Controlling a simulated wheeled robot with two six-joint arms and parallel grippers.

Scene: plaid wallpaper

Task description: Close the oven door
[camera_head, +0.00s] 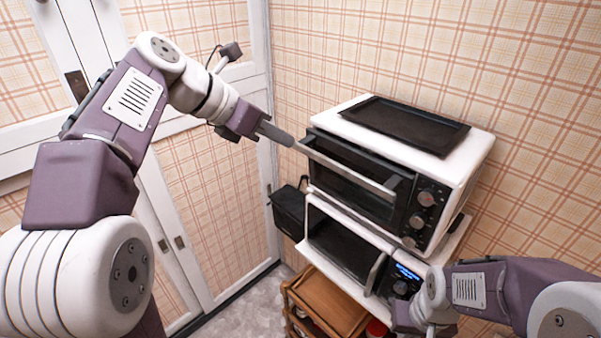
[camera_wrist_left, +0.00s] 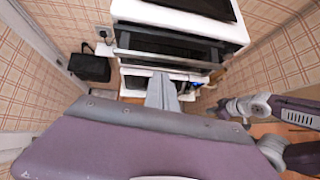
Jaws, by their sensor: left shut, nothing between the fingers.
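The oven (camera_head: 365,180) is the upper white appliance, with a dark glass front, a long pale handle bar (camera_head: 345,168) and a column of knobs on its right. Its door looks nearly upright; I cannot tell whether it is fully shut. My left gripper (camera_head: 289,140) is shut and empty, its fingertips at or close to the left end of the handle; contact is unclear. In the left wrist view the shut fingers (camera_wrist_left: 163,80) point toward the oven front (camera_wrist_left: 165,45). My right gripper (camera_head: 412,318) is low at the right, its fingers not clear.
A microwave (camera_head: 343,248) with a blue display sits below the oven. A dark tray (camera_head: 405,124) lies on the oven's top. A black box (camera_head: 289,211) hangs left of the microwave. A wooden cart (camera_head: 330,300) stands below. White cupboard doors (camera_head: 205,190) are at the left.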

